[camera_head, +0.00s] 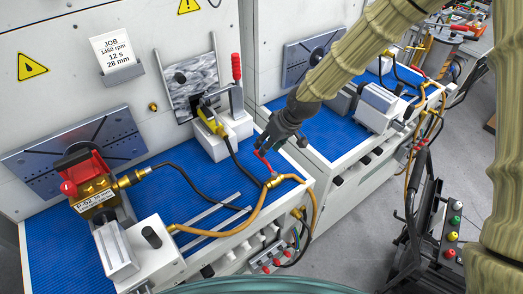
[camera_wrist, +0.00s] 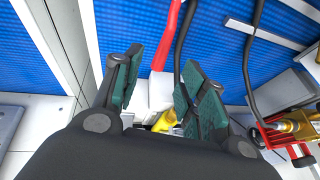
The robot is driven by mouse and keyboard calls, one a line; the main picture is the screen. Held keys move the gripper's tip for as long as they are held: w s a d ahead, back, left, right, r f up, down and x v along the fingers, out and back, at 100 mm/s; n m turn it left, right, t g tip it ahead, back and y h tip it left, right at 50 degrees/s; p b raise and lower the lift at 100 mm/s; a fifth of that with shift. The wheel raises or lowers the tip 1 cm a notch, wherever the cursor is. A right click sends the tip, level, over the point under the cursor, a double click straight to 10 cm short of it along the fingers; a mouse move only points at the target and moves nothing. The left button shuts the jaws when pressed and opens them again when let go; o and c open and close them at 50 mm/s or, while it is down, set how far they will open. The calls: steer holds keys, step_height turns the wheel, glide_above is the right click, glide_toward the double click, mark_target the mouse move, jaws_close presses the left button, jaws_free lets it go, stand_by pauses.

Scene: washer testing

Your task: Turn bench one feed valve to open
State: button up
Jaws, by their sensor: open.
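The feed valve shows in the head view at the near right corner of the left bench. Its red lever (camera_head: 264,164) slants up and left from a brass body (camera_head: 274,182) joined to a tan hose (camera_head: 253,213). My gripper (camera_head: 268,147) hangs just above and beside the lever, fingers toward it. I cannot tell whether they touch. In the wrist view the fingers (camera_wrist: 157,85) are spread, with a gap between them.
A clamp with a red upright handle (camera_head: 236,68) and yellow part (camera_head: 209,122) stands behind my gripper. A red and brass unit (camera_head: 91,185) sits at left on the blue mat (camera_head: 180,165). A black cable (camera_head: 200,192) crosses the mat. A second bench (camera_head: 330,140) stands at right.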

mark_target(265, 162)
steer(key=shift+p+x, duration=0.9)
steer(key=shift+x, duration=2)
jaws_close()
